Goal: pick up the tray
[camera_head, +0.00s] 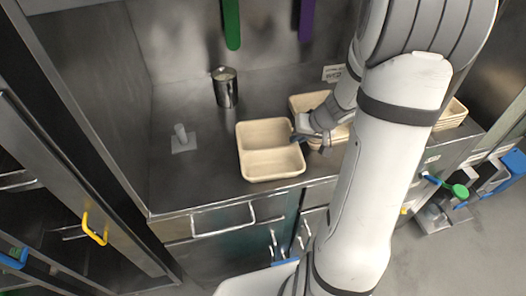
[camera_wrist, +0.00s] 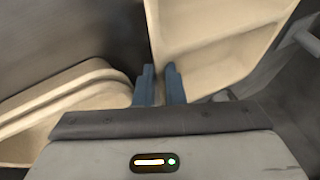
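A beige tray with two compartments (camera_head: 270,178) is at the middle of the steel counter in the head view. It also shows at the upper right of the wrist view (camera_wrist: 206,55), with its divider visible. My gripper (camera_head: 298,138) is at the tray's right side wall. In the wrist view my gripper's two blue-grey fingers (camera_wrist: 160,85) are close together, with the tray's wall running down between them. They look shut on that wall. I cannot tell whether the tray's base touches the counter.
A stack of similar trays (camera_head: 308,101) stands just right of the tray, partly behind my arm; its rims show in the wrist view (camera_wrist: 70,90). More trays (camera_head: 452,113) are farther right. A metal canister (camera_head: 226,90) and a small pale dispenser (camera_head: 182,140) stand left on clear counter.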

